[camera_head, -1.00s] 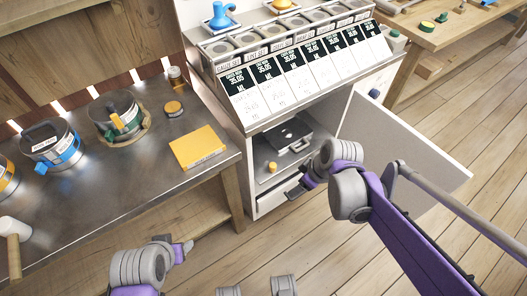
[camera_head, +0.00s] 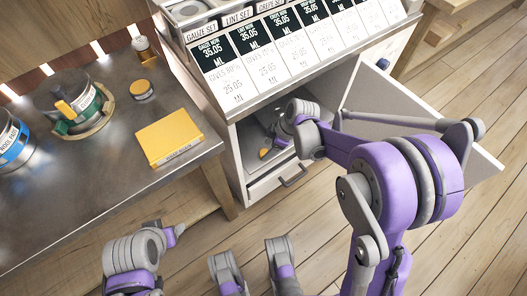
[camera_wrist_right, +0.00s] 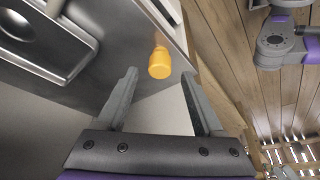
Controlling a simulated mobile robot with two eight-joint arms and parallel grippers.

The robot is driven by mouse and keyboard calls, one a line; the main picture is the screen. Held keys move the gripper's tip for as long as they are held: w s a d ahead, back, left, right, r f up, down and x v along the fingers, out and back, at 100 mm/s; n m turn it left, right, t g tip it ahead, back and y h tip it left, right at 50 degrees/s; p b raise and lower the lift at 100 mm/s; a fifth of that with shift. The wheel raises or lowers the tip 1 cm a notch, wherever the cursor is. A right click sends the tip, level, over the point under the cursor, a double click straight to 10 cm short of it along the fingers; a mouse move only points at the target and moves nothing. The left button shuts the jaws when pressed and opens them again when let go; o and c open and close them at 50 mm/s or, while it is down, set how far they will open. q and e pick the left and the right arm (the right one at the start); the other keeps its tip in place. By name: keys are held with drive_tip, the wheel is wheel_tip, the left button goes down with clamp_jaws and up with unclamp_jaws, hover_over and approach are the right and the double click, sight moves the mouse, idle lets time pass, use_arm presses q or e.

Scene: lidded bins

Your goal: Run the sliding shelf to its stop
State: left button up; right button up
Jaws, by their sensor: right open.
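The sliding shelf (camera_head: 252,136) is a grey metal plate inside the open white cabinet (camera_head: 236,165). A yellow-orange knob (camera_head: 264,154) stands near its front edge. In the right wrist view the knob (camera_wrist_right: 160,64) lies between and just beyond the two fingertips, with gaps on both sides. My right gripper (camera_wrist_right: 159,76) is open and empty. In the head view the right gripper (camera_head: 279,143) reaches into the cabinet beside the knob, and its fingers are partly hidden. My left gripper (camera_head: 176,231) hangs low at front left, away from the cabinet; its jaws are unclear.
A metal pan (camera_wrist_right: 45,35) sits on the shelf. A drawer with a handle (camera_head: 294,176) is below. The open cabinet door (camera_head: 420,115) stands right of my arm. The steel table at left holds a yellow book (camera_head: 168,141) and tins. The floor in front is clear.

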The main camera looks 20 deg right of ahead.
sight(264, 151)
drive_tip(key=shift+b+x, duration=0.4)
drive_tip(key=shift+x, duration=1.45)
clamp_jaws()
